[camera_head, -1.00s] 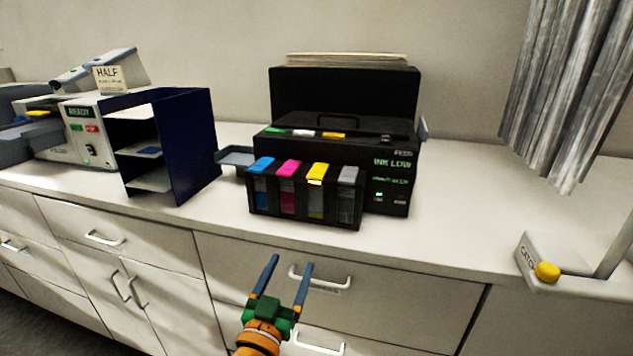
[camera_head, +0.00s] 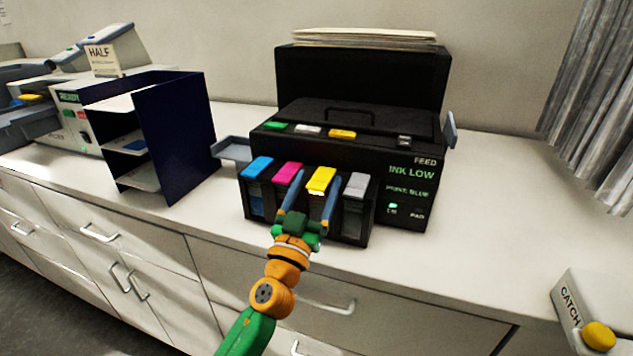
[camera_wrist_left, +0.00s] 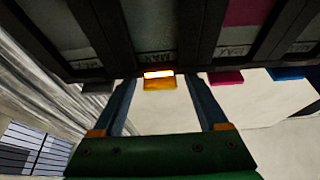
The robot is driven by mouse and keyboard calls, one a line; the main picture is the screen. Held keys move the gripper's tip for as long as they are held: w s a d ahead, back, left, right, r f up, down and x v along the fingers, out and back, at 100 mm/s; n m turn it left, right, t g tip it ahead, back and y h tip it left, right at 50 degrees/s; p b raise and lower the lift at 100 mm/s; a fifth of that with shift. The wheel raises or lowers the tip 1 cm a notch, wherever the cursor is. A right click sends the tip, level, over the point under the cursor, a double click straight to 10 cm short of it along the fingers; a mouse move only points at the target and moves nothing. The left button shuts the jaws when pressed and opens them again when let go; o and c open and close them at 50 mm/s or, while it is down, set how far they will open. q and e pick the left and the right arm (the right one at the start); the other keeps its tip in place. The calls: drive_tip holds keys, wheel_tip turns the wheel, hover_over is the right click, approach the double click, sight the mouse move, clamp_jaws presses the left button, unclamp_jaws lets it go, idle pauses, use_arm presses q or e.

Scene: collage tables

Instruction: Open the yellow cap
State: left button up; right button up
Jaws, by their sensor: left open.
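The yellow cap (camera_head: 320,180) sits closed-looking on top of the third ink tank from the left, on the front of the black printer (camera_head: 345,140). It has a bright front lip, which also shows in the left wrist view (camera_wrist_left: 159,80). My left gripper (camera_head: 308,198) is open and empty, in front of the tanks and just below the cap. In the left wrist view its two blue fingers (camera_wrist_left: 163,100) stand on either side of the yellow lip, apart from it. My right gripper is not in view.
Blue (camera_head: 256,168), magenta (camera_head: 288,174) and grey (camera_head: 357,184) caps flank the yellow one. A dark blue shelf rack (camera_head: 175,135) stands at left. A box with a yellow button (camera_head: 598,336) is at lower right. The counter (camera_head: 480,220) right of the printer is clear.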

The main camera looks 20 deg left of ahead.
use_arm(q)
drive_tip(key=shift+w, duration=0.1)
drive_tip(key=shift+s, duration=0.2)
drive_tip(key=c, duration=0.4)
clamp_jaws()
drive_tip(key=shift+r, duration=0.1)
idle(0.6)
